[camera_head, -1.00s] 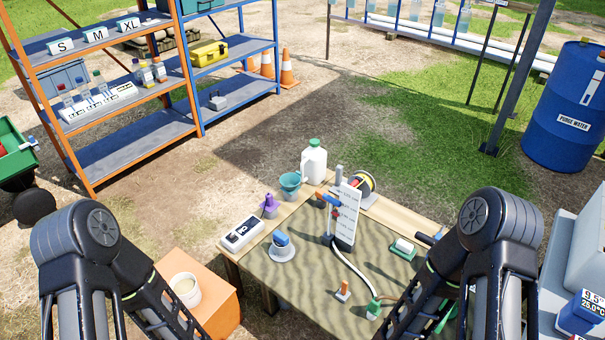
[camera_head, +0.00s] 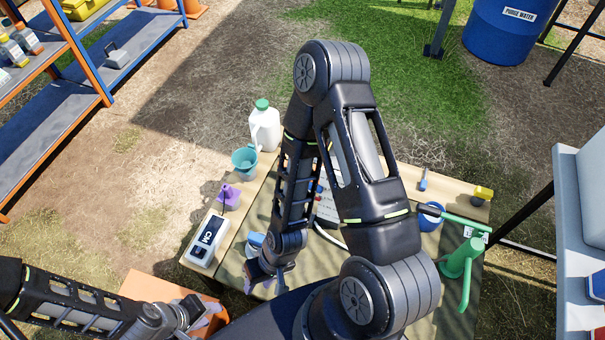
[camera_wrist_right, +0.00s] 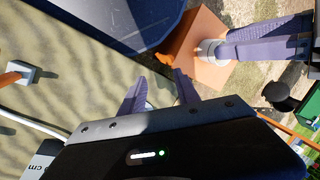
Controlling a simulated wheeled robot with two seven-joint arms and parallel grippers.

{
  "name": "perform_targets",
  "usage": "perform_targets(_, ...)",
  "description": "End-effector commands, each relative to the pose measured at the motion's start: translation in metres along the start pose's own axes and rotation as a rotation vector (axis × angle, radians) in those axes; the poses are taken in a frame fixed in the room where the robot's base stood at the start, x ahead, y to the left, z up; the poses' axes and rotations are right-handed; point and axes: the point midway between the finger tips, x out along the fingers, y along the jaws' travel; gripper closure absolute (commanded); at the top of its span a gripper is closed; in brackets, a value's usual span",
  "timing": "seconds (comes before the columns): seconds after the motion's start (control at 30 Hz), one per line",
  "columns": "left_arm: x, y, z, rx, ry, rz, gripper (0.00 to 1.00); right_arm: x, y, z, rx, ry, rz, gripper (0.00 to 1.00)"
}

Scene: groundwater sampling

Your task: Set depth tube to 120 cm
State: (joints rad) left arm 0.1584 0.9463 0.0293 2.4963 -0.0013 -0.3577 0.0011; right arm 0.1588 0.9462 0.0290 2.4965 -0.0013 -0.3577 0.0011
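The white marked board (camera_head: 328,208) stands on the table, mostly hidden behind my right arm in the head view. In the right wrist view, a white panel lettered "cm" (camera_wrist_right: 42,165) shows at the lower left corner. A white hose (camera_wrist_right: 35,122) runs beside it, and it also shows in the head view (camera_head: 325,234). My right gripper (camera_head: 265,287) is low over the table's near left part; its two fingers are apart and empty in the wrist view (camera_wrist_right: 161,80). My left gripper (camera_head: 208,314) is at lower left by the orange stand; its opening is unclear.
A white box with a dark label (camera_head: 208,241), a purple item (camera_head: 229,197), a teal funnel cup (camera_head: 245,160) and a white jug (camera_head: 265,128) line the table's left side. A green pump-like fixture (camera_head: 460,262) stands right.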

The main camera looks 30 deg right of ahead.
Motion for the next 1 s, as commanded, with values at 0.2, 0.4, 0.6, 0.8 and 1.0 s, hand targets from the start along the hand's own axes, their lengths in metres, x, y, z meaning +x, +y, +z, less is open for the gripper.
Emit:
perform_targets(0.2,0.008,-0.003,0.000,0.000,0.001,0.000,0.64,0.003,0.001,-0.013,-0.024,0.007,-0.009,0.62)
perform_targets(0.4,0.047,-0.018,0.000,0.001,0.001,0.000,0.64,-0.001,0.010,-0.081,-0.190,0.021,-0.038,0.62)
perform_targets(0.6,0.104,-0.041,0.000,0.001,0.001,-0.001,0.64,-0.064,0.061,-0.166,-0.497,0.016,0.051,0.62)
perform_targets(0.8,0.146,-0.058,0.000,0.002,0.002,-0.001,0.64,-0.170,0.129,-0.190,-0.701,-0.066,0.252,0.62)
perform_targets(1.0,0.157,-0.062,0.000,0.003,0.002,-0.001,0.64,-0.228,0.154,-0.179,-0.750,-0.137,0.349,0.62)
